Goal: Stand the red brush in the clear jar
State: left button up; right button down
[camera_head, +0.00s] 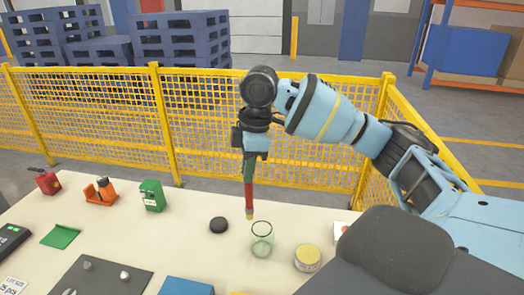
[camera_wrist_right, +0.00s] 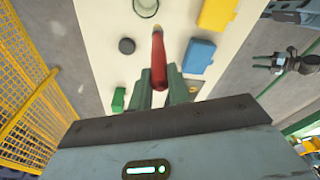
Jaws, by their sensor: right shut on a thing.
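The red brush (camera_head: 249,195) hangs upright from my right gripper (camera_head: 251,160), with its pale yellow tip pointing down. My right gripper is shut on it; in the right wrist view, the brush (camera_wrist_right: 159,65) sticks out between the two greenish fingers (camera_wrist_right: 160,90). The clear jar (camera_head: 262,240) stands upright on the table and looks empty. In the head view the brush tip appears just above and left of the jar's rim, outside it. Part of the jar (camera_wrist_right: 146,6) shows at the top edge of the wrist view. My left gripper is not in view.
A black round lump (camera_head: 218,225) lies left of the jar and a yellow-lidded tin (camera_head: 307,257) stands to its right. A dark mat (camera_head: 105,278) and blue block (camera_head: 186,286) lie nearer.

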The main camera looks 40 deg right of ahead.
jog(key=shift+s+d+r+n+g, duration=0.1)
jog(key=shift+d+r+n, duration=0.4)
jog(key=shift+d+n, duration=0.2)
jog(key=shift+w+d+r+n+g, duration=0.1)
jog(key=shift+d+r+n, duration=0.35)
jog(key=shift+d+n, duration=0.3)
jog(key=shift+s+d+r+n+g, duration=0.1)
jog(key=shift+d+r+n, duration=0.45)
jog(key=shift+n, duration=0.3)
jog(key=shift+f, duration=0.15)
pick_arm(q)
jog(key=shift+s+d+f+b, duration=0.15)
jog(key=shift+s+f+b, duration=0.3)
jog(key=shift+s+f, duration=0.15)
pick_arm(e)
notch_tip(320, 180, down, 14)
jog(key=shift+f, duration=0.15)
jog(key=c, duration=1.3)
grip_release()
jog(key=shift+o, duration=0.2)
